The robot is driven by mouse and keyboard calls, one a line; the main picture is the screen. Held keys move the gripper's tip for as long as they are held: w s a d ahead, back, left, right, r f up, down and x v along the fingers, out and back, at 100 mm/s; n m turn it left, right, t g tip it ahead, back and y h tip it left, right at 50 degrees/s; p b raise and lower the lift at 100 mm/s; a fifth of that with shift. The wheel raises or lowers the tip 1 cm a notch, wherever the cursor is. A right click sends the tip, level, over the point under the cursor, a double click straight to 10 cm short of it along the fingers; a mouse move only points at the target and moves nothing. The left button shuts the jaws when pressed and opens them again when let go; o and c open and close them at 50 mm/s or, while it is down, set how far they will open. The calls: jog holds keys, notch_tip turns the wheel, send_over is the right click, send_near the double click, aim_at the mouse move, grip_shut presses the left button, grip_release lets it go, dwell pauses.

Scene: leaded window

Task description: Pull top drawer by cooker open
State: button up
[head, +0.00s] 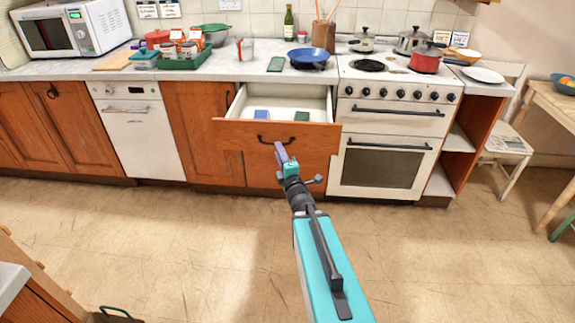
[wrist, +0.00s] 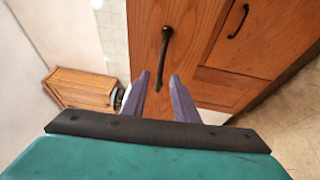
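The top drawer (head: 230,134) beside the cooker (head: 392,120) stands well open in the head view, with its white inside showing. Its wooden front carries a dark bar handle (head: 265,141). My gripper (head: 282,153) is in front of the drawer front, at the right part of the handle. In the wrist view my gripper (wrist: 160,76) has its two purple fingers apart. The dark handle (wrist: 166,45) runs down the picture, its lower end in line with the gap between the fingers. I cannot tell whether they touch it.
A blue item (head: 261,115) and a green item (head: 301,117) lie in the drawer. The counter above holds a blue pan (head: 308,57) and a green tray (head: 186,62). A white dishwasher (head: 137,135) is to the left. The floor in front is clear.

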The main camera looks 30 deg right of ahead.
jog(key=p+v, duration=0.8)
jog(key=p, duration=0.3)
jog(key=shift+s+p, duration=0.3)
dwell(0.4)
jog(key=shift+a, duration=0.1)
dwell(0.5)
